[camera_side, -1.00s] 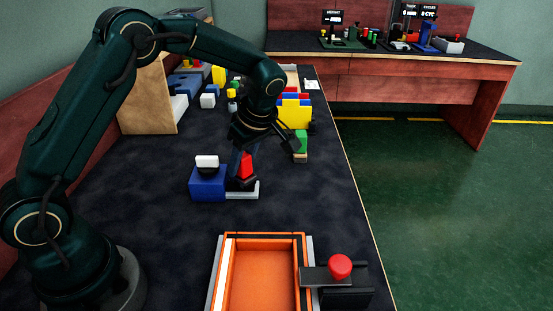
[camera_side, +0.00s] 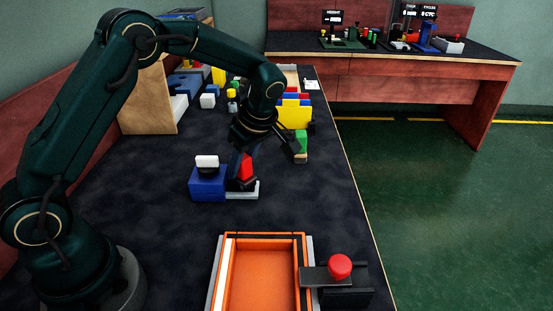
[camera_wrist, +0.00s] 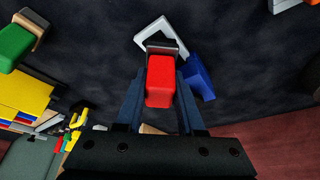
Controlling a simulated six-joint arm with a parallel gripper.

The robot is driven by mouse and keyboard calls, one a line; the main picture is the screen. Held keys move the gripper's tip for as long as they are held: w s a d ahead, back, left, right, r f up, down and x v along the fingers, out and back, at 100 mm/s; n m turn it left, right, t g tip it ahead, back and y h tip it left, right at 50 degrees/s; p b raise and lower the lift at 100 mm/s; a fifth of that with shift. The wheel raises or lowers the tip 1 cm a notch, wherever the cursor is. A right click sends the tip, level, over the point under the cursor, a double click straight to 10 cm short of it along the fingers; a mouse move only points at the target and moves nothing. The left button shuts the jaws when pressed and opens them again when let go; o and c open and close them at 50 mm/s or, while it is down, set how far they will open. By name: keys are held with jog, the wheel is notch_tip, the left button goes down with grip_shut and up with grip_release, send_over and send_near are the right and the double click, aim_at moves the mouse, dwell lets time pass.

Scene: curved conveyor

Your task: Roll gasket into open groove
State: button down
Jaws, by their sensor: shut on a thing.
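My gripper (camera_side: 244,178) is shut on the red handle (camera_side: 246,166) of a tool with a dark lower part. The handle also shows between the fingers in the wrist view (camera_wrist: 160,82), with the dark part (camera_wrist: 164,47) beyond it. The tool is over a light grey angular piece (camera_side: 248,190) on the dark table, seen as a pale frame in the wrist view (camera_wrist: 148,38). I cannot tell whether they touch. A blue block (camera_side: 206,188) with a black and white top stands just left of it. I cannot make out a gasket or an open groove.
An orange tray (camera_side: 303,272) lies at the front, with a red button (camera_side: 340,266) on a black box to its right. Yellow (camera_side: 294,117) and green (camera_side: 301,138) blocks stand behind my gripper. The table between the tool and the tray is clear.

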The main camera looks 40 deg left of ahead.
dwell(0.4)
jog(key=shift+r, duration=3.5)
jog(key=shift+a, duration=0.1)
